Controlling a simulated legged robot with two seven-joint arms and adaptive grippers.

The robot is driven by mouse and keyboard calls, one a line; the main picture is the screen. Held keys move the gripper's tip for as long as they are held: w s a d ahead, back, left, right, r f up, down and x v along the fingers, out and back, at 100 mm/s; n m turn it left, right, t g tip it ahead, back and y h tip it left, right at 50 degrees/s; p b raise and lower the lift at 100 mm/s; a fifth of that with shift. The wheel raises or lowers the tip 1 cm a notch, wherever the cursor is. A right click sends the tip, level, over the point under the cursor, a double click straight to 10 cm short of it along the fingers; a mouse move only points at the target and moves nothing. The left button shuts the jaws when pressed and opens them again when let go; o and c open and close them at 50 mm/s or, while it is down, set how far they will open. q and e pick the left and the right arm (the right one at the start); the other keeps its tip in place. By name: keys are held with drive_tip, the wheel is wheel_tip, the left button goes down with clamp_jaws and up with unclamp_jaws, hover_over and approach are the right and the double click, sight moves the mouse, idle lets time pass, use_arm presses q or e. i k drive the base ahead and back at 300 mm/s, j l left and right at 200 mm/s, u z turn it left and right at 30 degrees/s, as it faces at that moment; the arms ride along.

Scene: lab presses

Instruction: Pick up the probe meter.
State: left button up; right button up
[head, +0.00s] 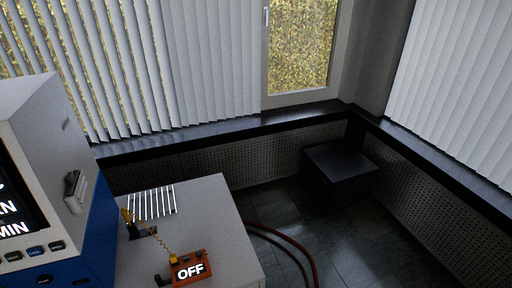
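An orange box with a lit display reading OFF, which looks like the probe meter (190,268), sits near the front of the grey-white table top (215,215). A yellow coiled cord (158,240) runs from it up and left to a yellow probe-like piece (128,217) at a small black holder (136,233). A small dark part at the box's left side is too small to make out. Neither of my grippers shows in the head view.
A blue and white machine (60,180) with a screen and buttons stands close on the left. White slats (152,203) lie behind the holder. A red hose (290,250) runs along the floor right of the table. A dark box (340,170) stands in the corner.

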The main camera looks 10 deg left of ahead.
sight(194, 270)
drive_tip(key=u, duration=1.25)
